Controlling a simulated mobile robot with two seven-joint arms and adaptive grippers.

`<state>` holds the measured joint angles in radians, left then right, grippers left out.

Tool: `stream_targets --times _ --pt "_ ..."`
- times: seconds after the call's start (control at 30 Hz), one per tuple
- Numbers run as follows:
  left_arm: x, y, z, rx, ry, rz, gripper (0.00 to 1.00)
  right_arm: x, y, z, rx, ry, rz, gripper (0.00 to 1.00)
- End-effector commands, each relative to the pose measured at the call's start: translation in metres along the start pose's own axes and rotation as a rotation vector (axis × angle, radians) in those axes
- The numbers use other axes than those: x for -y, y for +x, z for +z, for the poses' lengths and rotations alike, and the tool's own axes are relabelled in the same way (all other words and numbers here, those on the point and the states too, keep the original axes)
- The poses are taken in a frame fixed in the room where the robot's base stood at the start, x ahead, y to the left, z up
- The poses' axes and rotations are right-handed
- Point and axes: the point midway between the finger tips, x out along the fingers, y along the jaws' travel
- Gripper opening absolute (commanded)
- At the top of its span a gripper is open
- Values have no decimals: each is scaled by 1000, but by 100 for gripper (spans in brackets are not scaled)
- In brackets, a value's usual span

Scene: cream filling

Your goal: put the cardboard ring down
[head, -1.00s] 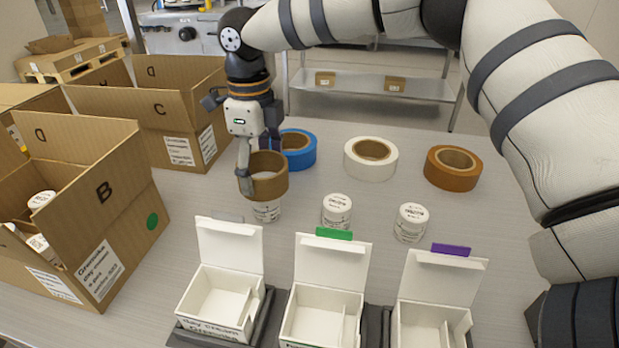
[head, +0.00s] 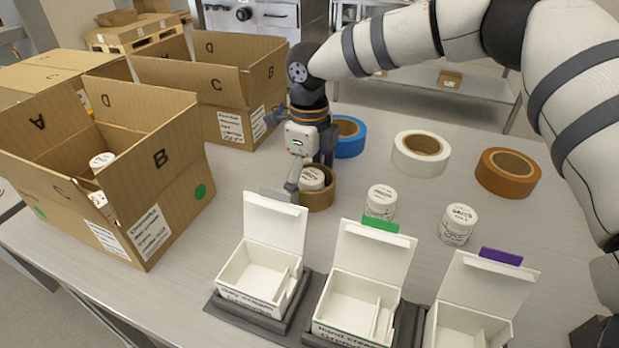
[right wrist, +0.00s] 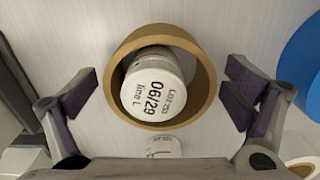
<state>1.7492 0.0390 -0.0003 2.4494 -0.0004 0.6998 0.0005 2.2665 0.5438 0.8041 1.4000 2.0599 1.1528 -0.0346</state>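The brown cardboard ring (head: 319,203) sits on the table around a white jar (head: 312,177), whose lid shows inside it. In the right wrist view the ring (right wrist: 207,88) encircles the jar (right wrist: 155,88), which is printed "06/29". My right gripper (head: 311,172) is over the ring. Its two fingers stand on opposite sides of the ring, with a visible gap between each pad and the ring in the right wrist view. It is open. The ring's far side is partly hidden by the gripper in the head view. My left gripper is not in view.
Blue (head: 349,137), white (head: 421,163) and brown (head: 508,184) tape rolls lie behind. Two white jars (head: 381,203) (head: 458,224) stand to the right. Open white boxes (head: 262,280) line the front. Cardboard box B (head: 165,205) stands at left, another (head: 190,95) behind it.

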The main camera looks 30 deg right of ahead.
Motion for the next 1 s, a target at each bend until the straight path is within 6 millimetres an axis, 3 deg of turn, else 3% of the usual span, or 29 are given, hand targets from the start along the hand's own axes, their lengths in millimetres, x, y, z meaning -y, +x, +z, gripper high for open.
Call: stream_targets --times 0.17,0.27,0.5,0.7,1.0 --pt "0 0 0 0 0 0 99 0 -1 0 0 0 0 95" --pt "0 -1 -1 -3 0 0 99 1 -12 0 2 0 -2 95" --pt "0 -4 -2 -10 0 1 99 1 -77 1 5 1 -3 95" --pt "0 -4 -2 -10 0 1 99 0 -115 0 2 1 -1 95" --pt "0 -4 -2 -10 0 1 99 0 -124 0 -1 0 2 95"
